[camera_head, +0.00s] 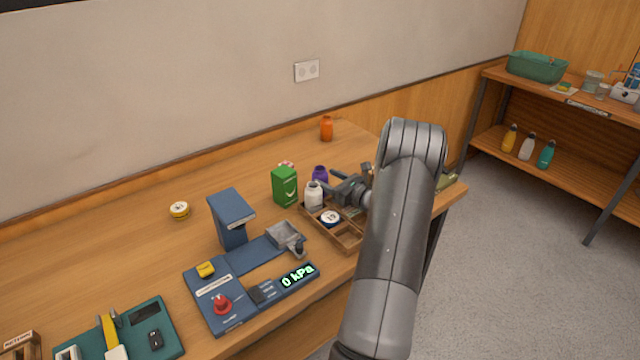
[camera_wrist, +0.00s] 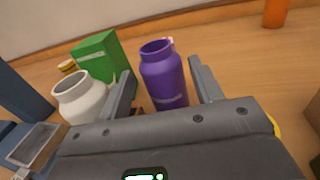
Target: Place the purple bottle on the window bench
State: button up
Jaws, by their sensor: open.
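The purple bottle (camera_head: 320,175) stands upright on the wooden table, partly hidden by the white bottle and my gripper in the head view. In the wrist view the purple bottle (camera_wrist: 163,76) is between the two fingers of my gripper (camera_wrist: 163,88). The fingers are open, with a gap visible on its right side; its base is hidden by the gripper body. My gripper (camera_head: 338,184) reaches in from the right in the head view. I cannot tell which surface is the window bench.
A white bottle (camera_head: 313,194) and a green box (camera_head: 285,186) stand close left of the purple bottle. A divided wooden tray (camera_head: 347,239) lies in front. An orange bottle (camera_head: 326,128) stands farther back. A shelf unit (camera_head: 555,91) with several items is at right.

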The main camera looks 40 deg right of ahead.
aim_at(326, 178)
jog(key=w, duration=0.2)
jog(key=w+a, duration=0.1)
jog(key=w, duration=0.1)
jog(key=shift+d, duration=0.1)
jog(key=shift+c, duration=0.2)
jog(key=c, duration=0.9)
jog(key=shift+r, duration=0.15)
